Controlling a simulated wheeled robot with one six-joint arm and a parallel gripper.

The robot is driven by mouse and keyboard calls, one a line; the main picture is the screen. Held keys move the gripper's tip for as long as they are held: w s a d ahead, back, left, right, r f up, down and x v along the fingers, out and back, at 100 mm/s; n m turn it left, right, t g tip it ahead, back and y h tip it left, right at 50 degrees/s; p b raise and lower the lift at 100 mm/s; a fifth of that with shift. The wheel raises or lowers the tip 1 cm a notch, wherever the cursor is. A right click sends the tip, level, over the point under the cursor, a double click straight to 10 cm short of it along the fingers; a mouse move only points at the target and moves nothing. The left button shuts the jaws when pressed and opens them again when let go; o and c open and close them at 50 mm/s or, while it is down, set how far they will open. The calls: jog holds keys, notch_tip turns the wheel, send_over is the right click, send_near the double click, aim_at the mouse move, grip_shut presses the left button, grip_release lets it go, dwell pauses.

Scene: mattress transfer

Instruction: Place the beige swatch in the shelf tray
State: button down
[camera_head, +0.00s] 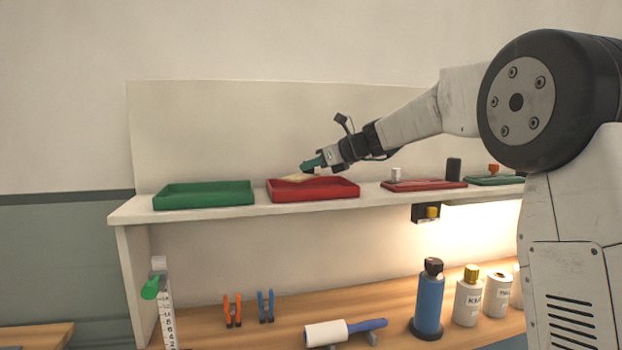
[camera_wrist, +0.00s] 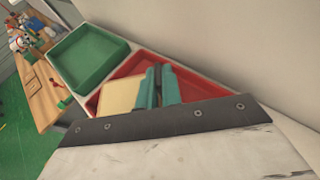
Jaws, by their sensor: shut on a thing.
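The beige swatch (camera_wrist: 120,96) is held between the teal fingers of my gripper (camera_wrist: 158,84) in the wrist view. In the head view my gripper (camera_head: 305,165) is over the red tray (camera_head: 315,190) on the white shelf, and the swatch (camera_head: 295,178) shows as a pale patch at the fingertips, at the tray's left part. The red tray also shows under the swatch in the wrist view (camera_wrist: 135,64). I cannot tell whether the swatch touches the tray floor. My gripper hides part of the swatch and tray.
A green tray (camera_head: 203,196) stands left of the red one. Flatter red (camera_head: 425,186) and green (camera_head: 495,181) trays lie to the right. A wall panel rises close behind. Below, the wooden bench holds a lint roller (camera_head: 345,331), clamps, a blue bottle (camera_head: 428,298) and white bottles.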

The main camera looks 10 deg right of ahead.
aim_at(312, 176)
jog(key=shift+w+f, duration=0.15)
jog(key=shift+w, duration=0.45)
jog(key=shift+f, duration=1.65)
jog(key=shift+f, duration=0.1)
jog(key=shift+f, duration=0.1)
jog(key=c, duration=1.6)
grip_release()
jog(key=shift+s+d+r, duration=0.2)
jog(key=shift+d+r, duration=0.05)
jog(key=shift+r, duration=0.05)
jog(key=v, duration=1.1)
jog(key=shift+s+d, duration=0.15)
jog(key=shift+s, duration=0.1)
